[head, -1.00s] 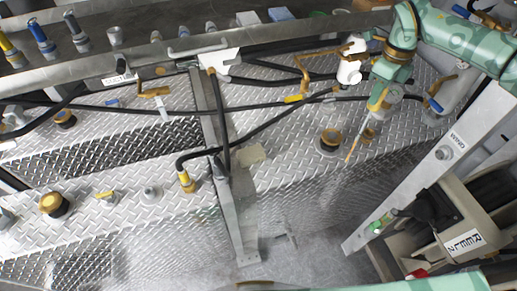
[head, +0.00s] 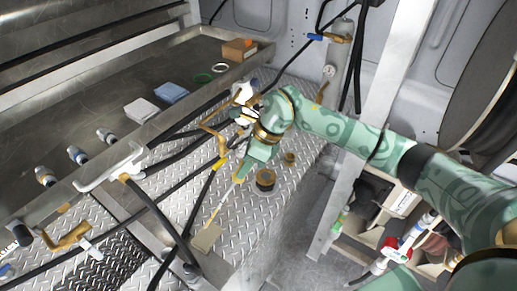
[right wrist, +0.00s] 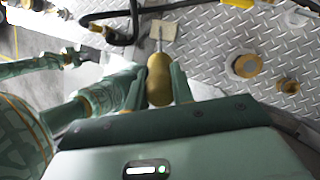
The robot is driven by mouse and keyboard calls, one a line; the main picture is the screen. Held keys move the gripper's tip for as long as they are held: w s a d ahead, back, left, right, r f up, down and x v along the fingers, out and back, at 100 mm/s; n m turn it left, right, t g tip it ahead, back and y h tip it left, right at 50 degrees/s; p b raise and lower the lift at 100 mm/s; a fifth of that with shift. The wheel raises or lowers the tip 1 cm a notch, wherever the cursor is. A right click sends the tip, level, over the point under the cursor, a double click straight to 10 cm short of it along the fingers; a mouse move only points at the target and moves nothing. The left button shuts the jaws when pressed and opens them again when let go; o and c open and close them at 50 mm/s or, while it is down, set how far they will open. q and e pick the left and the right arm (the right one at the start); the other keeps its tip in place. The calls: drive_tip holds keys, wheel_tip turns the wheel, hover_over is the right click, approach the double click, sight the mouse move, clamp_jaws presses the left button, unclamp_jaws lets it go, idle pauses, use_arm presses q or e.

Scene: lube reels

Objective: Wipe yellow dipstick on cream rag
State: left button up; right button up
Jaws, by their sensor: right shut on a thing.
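The yellow dipstick (head: 222,205) is a thin rod with a yellow handle (right wrist: 159,82). My right gripper (head: 241,176) is shut on the handle, and the rod points down toward the lower left. The cream rag (head: 206,238) lies flat on the diamond-plate deck. The rod's tip is at the rag's upper edge in the head view. In the right wrist view the rod overlaps the rag (right wrist: 168,30); I cannot tell whether they touch. A green arm end, apparently my left gripper (right wrist: 75,57), shows small at the left there; its jaws are unclear.
A round yellow-rimmed cap (head: 265,180) stands on the deck below my right arm. Black hoses cross the deck near the rag. A white cloth (head: 142,109) and a blue cloth (head: 171,92) lie on the metal shelf (head: 110,85). A reel (head: 480,60) stands at the upper right.

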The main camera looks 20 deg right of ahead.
drive_tip(key=shift+s+a, duration=0.1)
drive_tip(key=shift+s+f+b, duration=0.1)
drive_tip(key=shift+f+b, duration=0.2)
drive_tip(key=shift+f, duration=0.05)
drive_tip(key=shift+d+f, duration=0.25)
drive_tip(key=shift+f, duration=0.1)
drive_tip(key=shift+f+b, duration=0.35)
drive_tip(key=shift+b, duration=0.2)
drive_tip(key=shift+a+f+b, duration=0.2)
drive_tip(key=shift+f+b, duration=0.35)
drive_tip(key=shift+f, duration=0.3)
use_arm(q)
drive_tip(key=f, duration=0.1)
drive_tip(key=s+d+f, duration=0.1)
drive_tip(key=f, duration=0.1)
drive_tip(key=shift+d+f, duration=0.1)
drive_tip(key=shift+d, duration=0.1)
use_arm(e)
drive_tip(key=shift+d+f, duration=0.1)
drive_tip(key=shift+f, duration=0.3)
use_arm(q)
drive_tip(key=shift+s, duration=0.1)
drive_tip(key=shift+f+b, duration=0.35)
drive_tip(key=shift+b, duration=0.2)
use_arm(e)
drive_tip(key=shift+f, duration=0.45)
